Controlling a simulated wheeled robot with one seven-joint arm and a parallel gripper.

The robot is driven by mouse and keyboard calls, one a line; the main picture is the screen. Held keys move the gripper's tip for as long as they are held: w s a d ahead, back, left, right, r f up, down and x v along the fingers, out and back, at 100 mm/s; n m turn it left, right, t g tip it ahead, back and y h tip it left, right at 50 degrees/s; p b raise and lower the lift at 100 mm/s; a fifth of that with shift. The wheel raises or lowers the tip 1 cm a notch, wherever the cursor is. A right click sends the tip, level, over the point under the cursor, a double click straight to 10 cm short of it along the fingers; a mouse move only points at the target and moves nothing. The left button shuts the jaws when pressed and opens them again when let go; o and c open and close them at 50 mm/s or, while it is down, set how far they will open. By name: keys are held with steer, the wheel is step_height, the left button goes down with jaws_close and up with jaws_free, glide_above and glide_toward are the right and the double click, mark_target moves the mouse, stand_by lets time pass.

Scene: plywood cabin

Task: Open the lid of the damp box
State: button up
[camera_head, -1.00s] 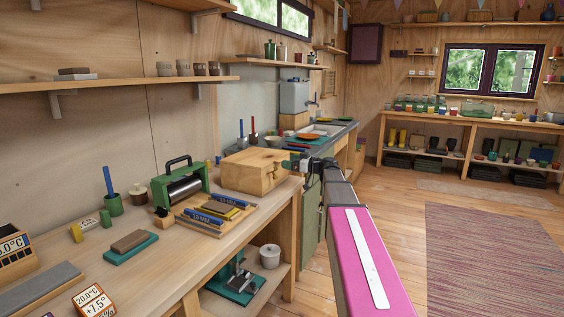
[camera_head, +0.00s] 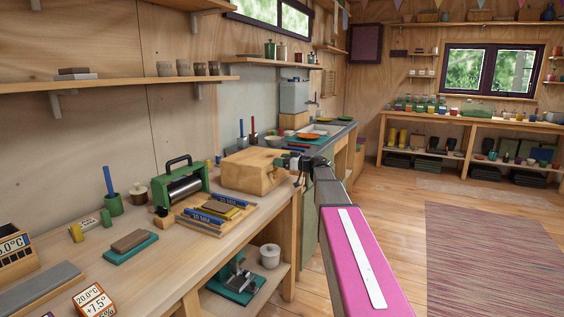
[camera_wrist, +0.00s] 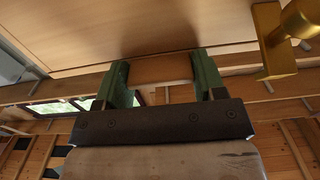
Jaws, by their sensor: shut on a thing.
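The damp box (camera_head: 250,172) is a pale wooden box on the far end of the left workbench. From the head view I cannot make out a gap under its lid. My gripper (camera_head: 292,163) is at the box's right side, partly hidden by my wrist. In the wrist view my gripper's green fingers (camera_wrist: 162,78) are shut on a brown wooden tab (camera_wrist: 161,68), which appears to be the lid's lip. A broad pale wooden face (camera_wrist: 130,28) lies just beyond it. A brass fitting (camera_wrist: 284,42) shows at the upper right.

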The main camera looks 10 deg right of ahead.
steer(key=shift+r+h, duration=0.3)
steer(key=shift+r, duration=0.6)
steer(key=w+a+r+g+h, duration=0.4)
steer(key=a+r+h, duration=0.15)
steer(key=r, duration=0.45)
steer(key=w+a+r+g+h, duration=0.35)
steer(key=a+r, duration=0.25)
steer(key=r, duration=0.4)
steer(key=w+a+r, duration=0.2)
steer(key=w+a, duration=0.5)
steer(key=a, duration=0.1)
steer(key=shift+a+r, duration=0.15)
steer(key=shift+a, duration=0.25)
steer(key=shift+w+t, duration=0.1)
steer(key=shift+t, duration=0.15)
